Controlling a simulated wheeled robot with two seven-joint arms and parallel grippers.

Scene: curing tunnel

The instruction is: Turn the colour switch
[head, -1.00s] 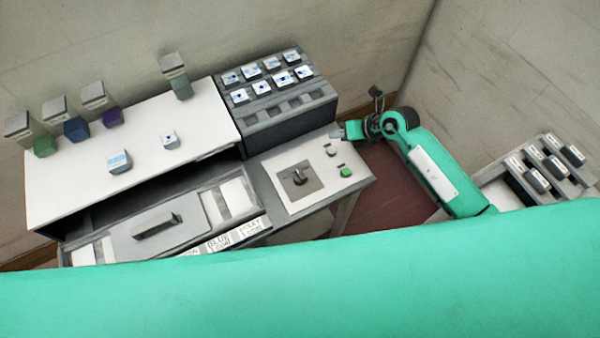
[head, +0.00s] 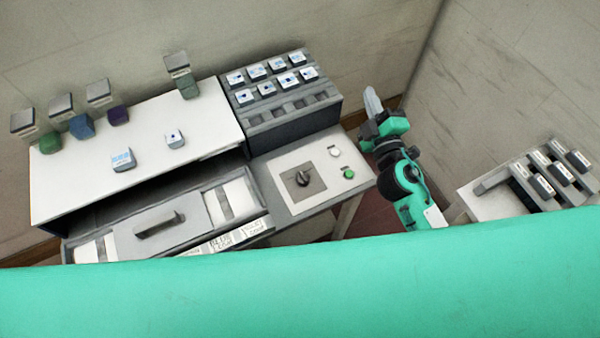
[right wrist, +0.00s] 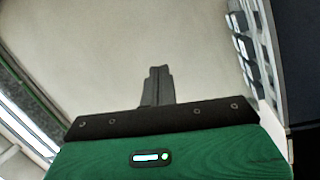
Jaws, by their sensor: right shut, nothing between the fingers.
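The colour switch (head: 303,179) is a dark rotary knob on a grey square plate, set in a white panel (head: 275,168) right of the tunnel. A white button (head: 335,152) and a green button (head: 348,174) sit to its right. My right gripper (head: 373,101) is right of the panel, raised, with its fingers pointing up in the picture and apart from the switch. It is shut and empty. In the right wrist view its closed fingers (right wrist: 157,86) show against a pale surface. My left gripper is not in view.
A dark rack (head: 290,118) with several labelled blocks stands behind the panel. A white-topped tunnel (head: 75,185) with coloured blocks is at left. A grey lid with a handle (head: 160,225) lies in front. Another rack (head: 485,200) is at right. My green body covers the bottom.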

